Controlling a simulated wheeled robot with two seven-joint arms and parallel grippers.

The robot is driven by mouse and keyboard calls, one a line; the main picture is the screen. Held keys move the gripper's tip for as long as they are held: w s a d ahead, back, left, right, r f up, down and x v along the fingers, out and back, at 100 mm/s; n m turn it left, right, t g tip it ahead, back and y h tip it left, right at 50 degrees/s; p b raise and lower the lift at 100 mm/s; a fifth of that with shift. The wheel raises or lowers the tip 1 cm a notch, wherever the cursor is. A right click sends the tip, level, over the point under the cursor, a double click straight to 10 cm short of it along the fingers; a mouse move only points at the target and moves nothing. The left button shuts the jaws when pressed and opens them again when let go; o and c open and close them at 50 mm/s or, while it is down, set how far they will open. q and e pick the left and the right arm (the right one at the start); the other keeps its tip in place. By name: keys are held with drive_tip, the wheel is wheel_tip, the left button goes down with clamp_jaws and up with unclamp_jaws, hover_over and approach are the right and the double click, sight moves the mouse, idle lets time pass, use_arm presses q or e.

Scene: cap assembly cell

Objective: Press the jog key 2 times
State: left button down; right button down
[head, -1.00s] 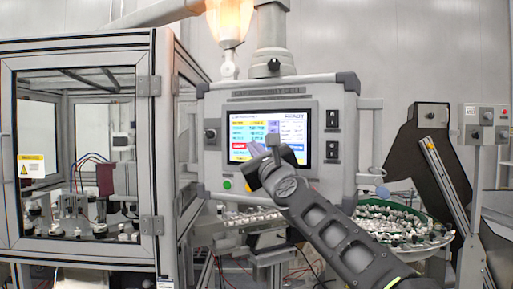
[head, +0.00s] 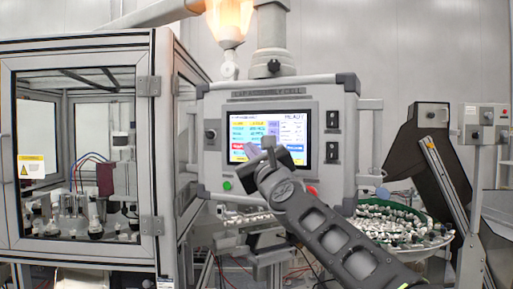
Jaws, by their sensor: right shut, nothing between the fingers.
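The control panel (head: 211,170) has a lit touch screen (head: 292,135) with yellow, blue and red coloured keys and fields. The lettering is too small for me to tell which key is the jog key. A red key (head: 237,146) shows at the screen's lower left. My right gripper (head: 258,150) is shut and empty, in front of the lower middle of the screen. It hides part of the screen's lower row. I cannot tell whether its fingertips touch the glass. My left gripper is not in view.
A green button (head: 227,186) and a red button (head: 311,191) sit below the screen. Black switches (head: 332,120) are at its right. A glazed machine enclosure (head: 150,190) stands on the left. A round bowl of small parts (head: 437,237) is at the right.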

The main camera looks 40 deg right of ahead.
drive_tip(key=a, duration=0.1)
drive_tip(key=s+a, duration=0.1)
drive_tip(key=s+a+p, duration=0.1)
drive_tip(key=a, duration=0.1)
idle(3.4)
